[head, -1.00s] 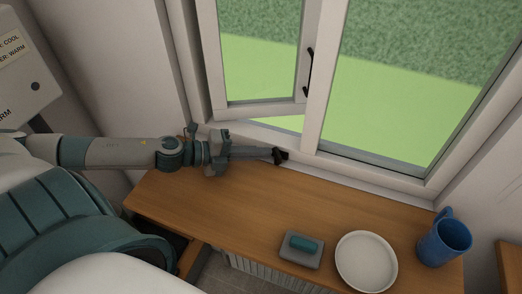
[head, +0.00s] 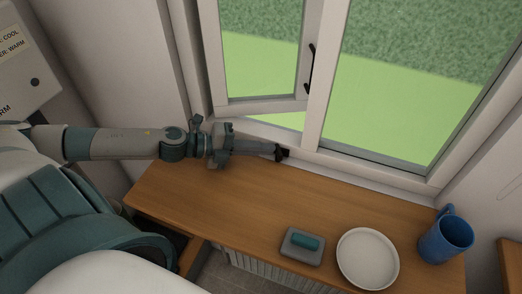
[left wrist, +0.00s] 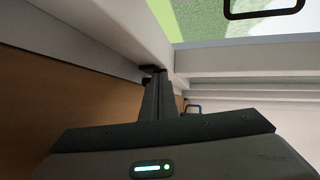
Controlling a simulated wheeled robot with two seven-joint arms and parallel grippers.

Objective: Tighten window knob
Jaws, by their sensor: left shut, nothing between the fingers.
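The casement window (head: 266,104) stands ajar, with a black handle (head: 310,68) on its right stile; a black loop shows at the top of the left wrist view (left wrist: 262,14). My left gripper (head: 282,153) reaches along the sill below the casement. Its fingers are shut with nothing between them. A small dark piece (left wrist: 152,69) shows at the fingertips in the left wrist view. I cannot tell whether it is the knob or part of the fingertips, nor whether they touch it. No other knob is plain to see. My right gripper is out of view.
The wooden bench top (head: 215,200) under the window is mostly clear. A grey dish with a teal bar (head: 305,242), a white plate (head: 368,258) and a blue mug (head: 445,240) stand toward its right end. The window frame and sill lie close to my left gripper.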

